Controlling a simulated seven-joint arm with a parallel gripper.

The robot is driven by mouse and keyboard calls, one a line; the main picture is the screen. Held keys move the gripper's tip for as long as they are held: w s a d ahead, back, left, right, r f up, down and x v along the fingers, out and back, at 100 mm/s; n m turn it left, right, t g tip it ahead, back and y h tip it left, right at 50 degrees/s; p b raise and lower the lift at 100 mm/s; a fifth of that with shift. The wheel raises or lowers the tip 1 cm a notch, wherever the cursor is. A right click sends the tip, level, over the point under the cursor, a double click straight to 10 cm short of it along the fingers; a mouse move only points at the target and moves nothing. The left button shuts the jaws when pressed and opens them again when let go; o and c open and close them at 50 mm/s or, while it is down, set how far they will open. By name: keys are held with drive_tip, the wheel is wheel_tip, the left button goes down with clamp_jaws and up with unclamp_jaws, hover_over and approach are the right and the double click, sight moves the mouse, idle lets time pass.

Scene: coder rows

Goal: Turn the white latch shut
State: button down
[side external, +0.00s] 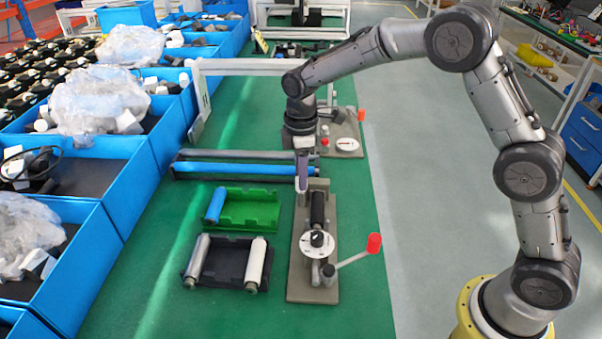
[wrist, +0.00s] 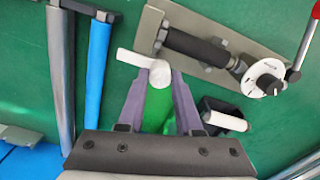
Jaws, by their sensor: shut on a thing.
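The fixture (side external: 295,285) is a grey-brown plate carrying a black roller (side external: 318,208), a white dial (side external: 312,246) and a red-knobbed lever (side external: 374,243). In the wrist view the plate (wrist: 222,28) lies at the upper right. A white piece with a round end and a short bar, which looks like the white latch (wrist: 160,73), sits between my fingertips beside the plate's near edge. My gripper (wrist: 160,84) is shut on it. In the side view my gripper (side external: 302,186) points down at the fixture's far end, where the latch cannot be made out.
A green tray (side external: 262,212) with a blue roller and a black tray (side external: 226,278) with grey and white rollers stand left of the fixture. Grey and blue bars (side external: 240,169) lie behind them. A second fixture (side external: 348,135) stands farther back. Blue bins (side external: 95,165) line the left.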

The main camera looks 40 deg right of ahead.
drive_tip(key=shift+m, duration=0.3)
drive_tip(key=m, duration=0.8)
drive_tip(key=shift+m, duration=0.4)
drive_tip(key=m, duration=0.4)
drive_tip(key=shift+r+m, duration=0.1)
drive_tip(key=shift+m, duration=2.4)
drive_tip(key=c, duration=0.6)
unclamp_jaws()
